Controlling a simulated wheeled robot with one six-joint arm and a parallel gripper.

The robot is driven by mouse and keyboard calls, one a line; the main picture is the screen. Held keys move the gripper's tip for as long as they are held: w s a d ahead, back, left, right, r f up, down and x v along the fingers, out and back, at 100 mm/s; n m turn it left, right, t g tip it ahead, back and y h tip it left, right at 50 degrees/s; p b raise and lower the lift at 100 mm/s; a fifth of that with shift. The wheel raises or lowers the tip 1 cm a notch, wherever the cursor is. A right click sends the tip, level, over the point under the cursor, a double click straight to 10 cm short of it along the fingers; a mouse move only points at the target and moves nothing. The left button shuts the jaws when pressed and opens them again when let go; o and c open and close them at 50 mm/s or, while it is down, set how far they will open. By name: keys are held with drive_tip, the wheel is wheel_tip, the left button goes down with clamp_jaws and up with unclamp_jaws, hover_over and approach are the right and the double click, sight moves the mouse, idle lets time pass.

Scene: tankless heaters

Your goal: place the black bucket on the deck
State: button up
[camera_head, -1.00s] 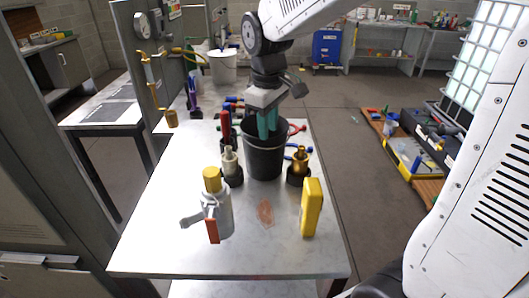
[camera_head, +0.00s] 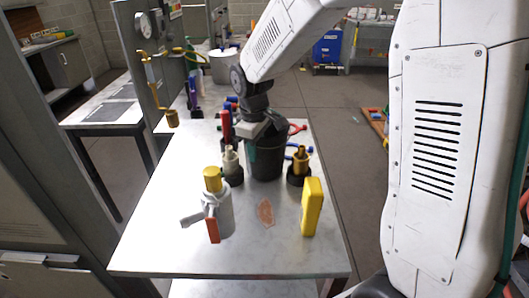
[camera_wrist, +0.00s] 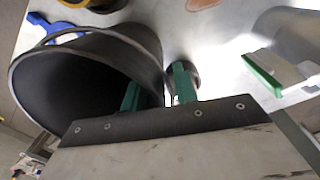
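The black bucket (camera_head: 268,160) stands upright on the metal table (camera_head: 165,250), behind the small fittings. In the wrist view the bucket (camera_wrist: 70,85) fills the left side, with its dark inside and rim showing. My gripper (camera_head: 252,152) is at the bucket's near left rim, pointing down. In the wrist view its two green fingers (camera_wrist: 157,90) are apart, one over the bucket's inside and the other outside its wall. The gripper looks open, with no clear grip on the wall. I cannot tell which surface is the deck.
A grey cylinder with a yellow cap (camera_head: 213,205) and a yellow block (camera_head: 312,207) stand on the near part of the table. A pale fitting (camera_head: 231,165) and a brass fitting (camera_head: 299,165) flank the bucket. A white bucket (camera_head: 223,66) stands behind. The front tabletop has free room.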

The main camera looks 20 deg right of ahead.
clamp_jaws()
idle(1.4)
